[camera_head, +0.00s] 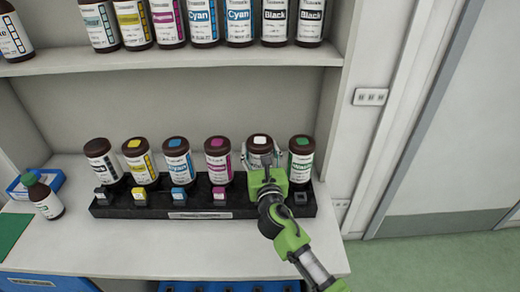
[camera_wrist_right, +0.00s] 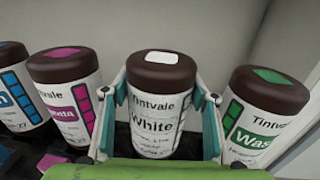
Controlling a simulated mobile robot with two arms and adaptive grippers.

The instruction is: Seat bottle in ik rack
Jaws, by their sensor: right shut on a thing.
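A black ink rack (camera_head: 130,206) stands on the white counter, with a row of brown-capped bottles along its back. My right gripper (camera_head: 262,160) is shut on the white ink bottle (camera_head: 260,143), which has a white mark on its cap. In the right wrist view the white ink bottle (camera_wrist_right: 158,110) stands upright between the two fingers, its label reading "Tintvale White". It is in line with the neighbouring bottles at the rack; its base is hidden by my gripper, so I cannot tell whether it touches the rack floor. My left gripper is not in view.
A magenta bottle (camera_head: 218,160) stands left of the white one, a green-marked wash bottle (camera_head: 301,160) close on its right. A shelf (camera_head: 180,58) with more bottles runs above. A small green-capped bottle (camera_head: 44,198) and blue tray (camera_head: 52,178) are at left.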

